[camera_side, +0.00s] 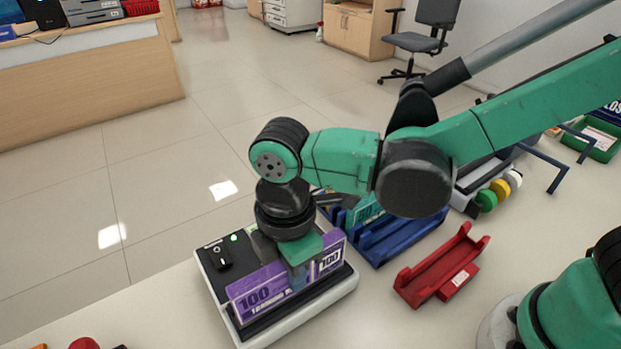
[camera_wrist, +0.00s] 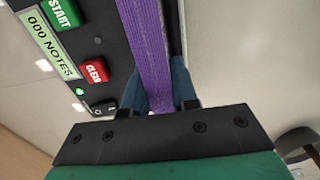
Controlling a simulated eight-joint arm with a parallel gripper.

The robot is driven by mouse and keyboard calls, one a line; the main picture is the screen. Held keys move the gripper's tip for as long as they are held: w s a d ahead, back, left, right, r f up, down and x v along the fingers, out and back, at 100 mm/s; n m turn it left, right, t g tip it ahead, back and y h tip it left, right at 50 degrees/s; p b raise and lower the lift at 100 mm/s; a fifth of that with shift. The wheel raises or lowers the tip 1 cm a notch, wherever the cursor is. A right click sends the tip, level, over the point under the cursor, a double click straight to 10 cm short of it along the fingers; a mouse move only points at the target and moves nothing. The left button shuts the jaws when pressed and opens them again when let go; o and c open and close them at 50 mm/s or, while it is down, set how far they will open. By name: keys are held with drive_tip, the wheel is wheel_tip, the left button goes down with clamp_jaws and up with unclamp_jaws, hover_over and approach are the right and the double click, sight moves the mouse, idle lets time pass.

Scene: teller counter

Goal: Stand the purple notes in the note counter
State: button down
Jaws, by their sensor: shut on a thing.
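The purple notes (camera_side: 257,292) are a banded-looking stack marked 100, standing on its long edge over the dark top of the note counter (camera_side: 212,285). Whether their lower edge rests on the bottom of the counter's recess cannot be told. My gripper (camera_side: 299,277) points down and is shut on the middle of the notes, covering part of their face. In the wrist view, the purple notes (camera_wrist: 147,40) run upright between my blue fingers (camera_wrist: 159,92), beside the counter's panel (camera_wrist: 92,42). That panel has a green START button, a red button and a display reading 000 NOTES.
A blue rack (camera_side: 385,240) holding a teal note stack stands behind the counter. An empty red holder (camera_side: 440,272) lies to its right. Coloured rolls (camera_side: 498,190) and a green tray (camera_side: 600,138) are farther right. Bare counter top lies in front of the red holder.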

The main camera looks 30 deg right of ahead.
drive_tip(key=shift+f, duration=0.4)
drive_tip(key=c, duration=0.6)
unclamp_jaws()
drive_tip(key=shift+r, duration=3.55)
drive_tip(key=w+d+m+t, duration=0.1)
drive_tip(key=d+m+t, duration=0.6)
drive_tip(key=d+m, duration=1.1)
drive_tip(key=d, duration=0.2)
drive_tip(key=shift+w+d+r, duration=0.2)
drive_tip(key=shift+w+d, duration=0.1)
drive_tip(key=shift+w, duration=0.05)
